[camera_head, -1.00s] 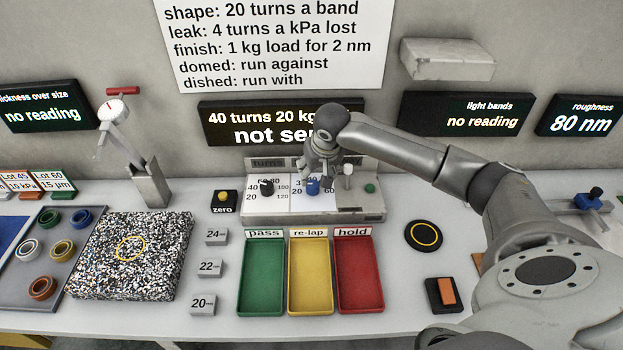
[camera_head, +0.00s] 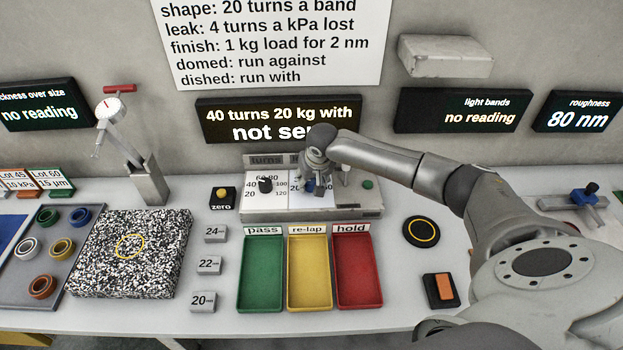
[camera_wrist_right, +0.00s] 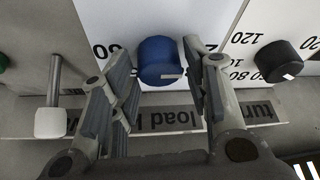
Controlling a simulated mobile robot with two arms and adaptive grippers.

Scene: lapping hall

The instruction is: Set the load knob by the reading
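The blue load knob (camera_wrist_right: 160,58) sits on its white dial on the control box (camera_head: 355,208); in the head view my gripper mostly covers it. My right gripper (camera_head: 314,182) is over the knob. In the wrist view its two fingers (camera_wrist_right: 161,70) stand apart on either side of the knob, very close to it; a narrow gap shows on the left, and contact on the right is unclear. The black turns knob (camera_head: 266,186) is to the left. The display (camera_head: 225,121) reads "40 turns 20 kg with", its second line partly hidden by my arm. My left gripper is out of view.
A white-tipped lever (camera_wrist_right: 52,120) and a green button (camera_head: 368,184) are on the box near the gripper. Green (camera_head: 241,302), yellow (camera_head: 292,304) and red (camera_head: 341,303) trays stand in front. A wall sheet (camera_head: 270,84) lists rules. The roughness display (camera_head: 577,113) reads 80 nm.

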